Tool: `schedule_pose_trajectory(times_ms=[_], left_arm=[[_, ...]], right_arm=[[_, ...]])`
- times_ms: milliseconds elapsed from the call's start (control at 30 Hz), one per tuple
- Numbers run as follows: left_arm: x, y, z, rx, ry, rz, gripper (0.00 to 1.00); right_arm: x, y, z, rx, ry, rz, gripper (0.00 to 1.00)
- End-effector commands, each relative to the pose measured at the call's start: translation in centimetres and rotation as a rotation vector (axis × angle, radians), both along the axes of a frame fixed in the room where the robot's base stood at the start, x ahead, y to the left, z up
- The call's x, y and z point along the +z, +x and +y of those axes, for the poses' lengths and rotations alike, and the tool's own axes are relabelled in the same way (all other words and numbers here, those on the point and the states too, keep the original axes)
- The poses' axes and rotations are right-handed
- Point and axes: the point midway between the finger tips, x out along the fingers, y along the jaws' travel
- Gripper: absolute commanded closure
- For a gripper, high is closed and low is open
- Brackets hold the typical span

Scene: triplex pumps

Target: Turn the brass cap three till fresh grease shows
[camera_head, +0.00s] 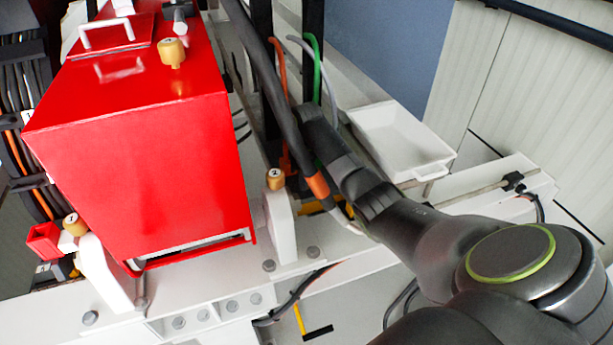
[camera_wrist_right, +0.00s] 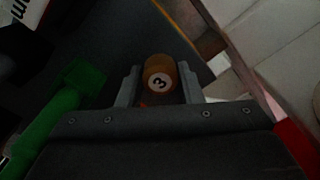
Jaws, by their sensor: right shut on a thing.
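In the right wrist view, the brass cap three (camera_wrist_right: 160,73) shows its round end with a black 3 on a pale disc, the digit tilted. My right gripper (camera_wrist_right: 156,88) is shut on it, with one grey finger on each side. The picture is dark, and I cannot make out grease around the cap. In the head view, my right arm reaches from the lower right up to the middle; its fingertips and cap three are hidden there. My left gripper is not in view.
A red pump housing (camera_head: 140,165) fills the left. Brass cap 1 (camera_head: 71,223), brass cap 2 (camera_head: 275,177) and another brass cap (camera_head: 172,52) stand around it. A white tray (camera_head: 430,163) lies right of my arm. Black, orange and green cables run close by.

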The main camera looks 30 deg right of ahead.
Motion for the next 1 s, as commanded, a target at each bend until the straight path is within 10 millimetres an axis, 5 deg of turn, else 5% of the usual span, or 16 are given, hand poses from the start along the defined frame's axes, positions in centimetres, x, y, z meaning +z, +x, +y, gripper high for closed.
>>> schedule_pose_trajectory(times_ms=[600, 1000], left_arm=[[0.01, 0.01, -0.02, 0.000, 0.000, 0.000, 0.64], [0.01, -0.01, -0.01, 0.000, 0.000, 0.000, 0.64]], right_arm=[[0.17, 0.13, 0.03, -0.550, 0.000, -0.004, 0.90], [0.22, 0.16, -0.01, -0.741, 0.000, -0.005, 0.90]])
